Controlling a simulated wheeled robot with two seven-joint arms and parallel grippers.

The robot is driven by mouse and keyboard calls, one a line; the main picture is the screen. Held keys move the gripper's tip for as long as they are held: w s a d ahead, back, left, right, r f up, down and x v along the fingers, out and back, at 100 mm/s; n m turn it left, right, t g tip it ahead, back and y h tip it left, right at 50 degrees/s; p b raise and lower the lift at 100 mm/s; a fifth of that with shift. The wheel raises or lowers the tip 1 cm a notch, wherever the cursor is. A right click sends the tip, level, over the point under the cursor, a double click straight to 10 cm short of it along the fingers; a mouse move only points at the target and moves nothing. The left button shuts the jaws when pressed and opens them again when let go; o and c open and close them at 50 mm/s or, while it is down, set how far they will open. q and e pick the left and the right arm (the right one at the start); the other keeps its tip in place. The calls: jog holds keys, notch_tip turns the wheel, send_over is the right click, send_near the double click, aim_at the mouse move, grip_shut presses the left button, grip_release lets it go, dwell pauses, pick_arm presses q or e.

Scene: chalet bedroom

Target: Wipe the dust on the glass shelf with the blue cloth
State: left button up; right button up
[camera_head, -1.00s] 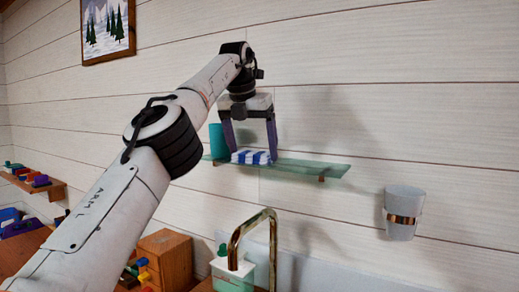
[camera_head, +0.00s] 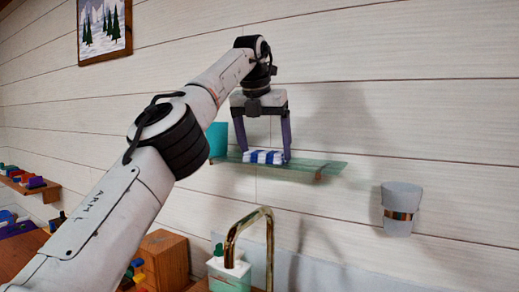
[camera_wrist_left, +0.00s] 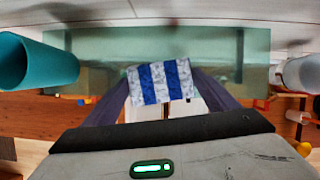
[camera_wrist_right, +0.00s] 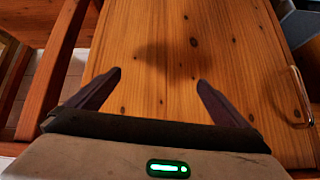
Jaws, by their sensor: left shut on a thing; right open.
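The glass shelf (camera_head: 315,167) is a narrow greenish pane on the white plank wall. In the left wrist view the cloth (camera_wrist_left: 160,82) sits between the fingertips over the glass shelf (camera_wrist_left: 100,50). I cannot make out dust on the glass. My right gripper (camera_wrist_right: 158,85) is open and empty, with a wooden surface in front of it.
A teal cup (camera_head: 217,139) stands at the shelf's left end, close to my left gripper. A white tumbler in a brass holder (camera_head: 401,209) is on the wall at right. The shelf's right part is clear.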

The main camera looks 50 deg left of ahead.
aim_at(277, 152)
pick_arm(q)
jog(key=shift+w+d, duration=0.25)
jog(key=shift+d, duration=0.5)
jog(key=shift+w+d, duration=0.25)
jog(key=shift+d, duration=0.5)
jog(key=shift+w+d+f+b, duration=0.1)
jog(key=shift+w+d+b, duration=0.15)
jog(key=shift+d, duration=0.7)
jog(key=shift+w+d+b, duration=0.25)
jog(key=shift+d, duration=0.65)
jog(key=shift+w+r+p, duration=0.1)
jog(key=shift+r+p, duration=0.75)
jog(key=shift+p, duration=0.15)
jog(key=shift+r+p, duration=0.5)
jog(key=shift+r, duration=0.25)
jog(key=shift+f, duration=0.1)
